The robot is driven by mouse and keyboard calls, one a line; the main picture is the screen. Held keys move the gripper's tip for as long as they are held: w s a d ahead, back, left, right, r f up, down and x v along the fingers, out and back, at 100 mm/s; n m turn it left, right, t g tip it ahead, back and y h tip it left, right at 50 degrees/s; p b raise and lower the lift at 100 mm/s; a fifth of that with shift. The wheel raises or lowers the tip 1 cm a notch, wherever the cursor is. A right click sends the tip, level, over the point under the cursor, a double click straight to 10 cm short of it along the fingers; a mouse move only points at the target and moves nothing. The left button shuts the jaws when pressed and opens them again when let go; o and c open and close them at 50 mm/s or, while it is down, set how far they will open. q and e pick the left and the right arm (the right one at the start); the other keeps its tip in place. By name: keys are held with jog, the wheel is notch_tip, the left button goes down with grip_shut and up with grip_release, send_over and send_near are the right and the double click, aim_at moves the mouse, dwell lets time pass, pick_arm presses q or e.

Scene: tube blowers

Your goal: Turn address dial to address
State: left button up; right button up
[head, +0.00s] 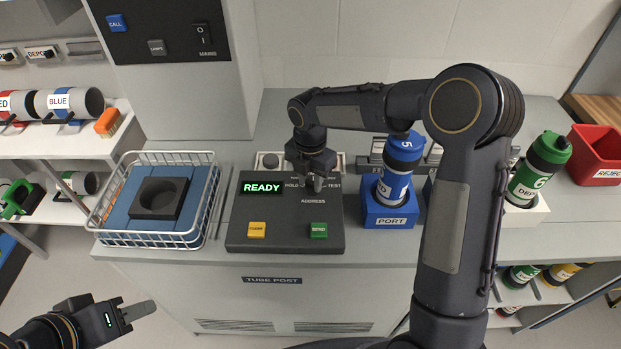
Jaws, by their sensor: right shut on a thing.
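The dark control panel (242,240) lies on the grey counter and its lit display (262,188) reads READY. The ADDRESS label (313,201) is printed on its right half. My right gripper (318,184) reaches down over the panel just above this label and is shut on the address dial. The dial itself is hidden by the fingers, so its setting cannot be read. My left gripper (140,311) is low at the left, in front of the counter and away from the panel. Its fingers show edge-on, so their opening cannot be told.
A wire basket (150,240) with a blue-and-black insert stands left of the panel. A blue-capped carrier (397,170) stands in the blue PORT holder (390,213). A green-capped carrier (540,165) and a red REJECT bin (600,155) are at the right.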

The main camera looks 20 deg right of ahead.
jog(key=m, duration=0.6)
jog(key=shift+w, duration=0.25)
jog(key=m, duration=0.6)
jog(key=shift+w+d+m+b, duration=0.2)
jog(key=shift+m+b, duration=0.1)
jog(key=shift+b, duration=0.1)
jog(key=m, duration=0.6)
jog(key=shift+d, duration=0.2)
jog(key=m, duration=0.6)
jog(key=shift+d+r+m, duration=0.1)
jog(key=shift+d+m, duration=0.1)
jog(key=shift+m, duration=0.2)
jog(key=o, duration=1)
jog(key=shift+s+b, duration=0.1)
jog(key=shift+b, duration=0.2)
jog(key=shift+c, duration=0.2)
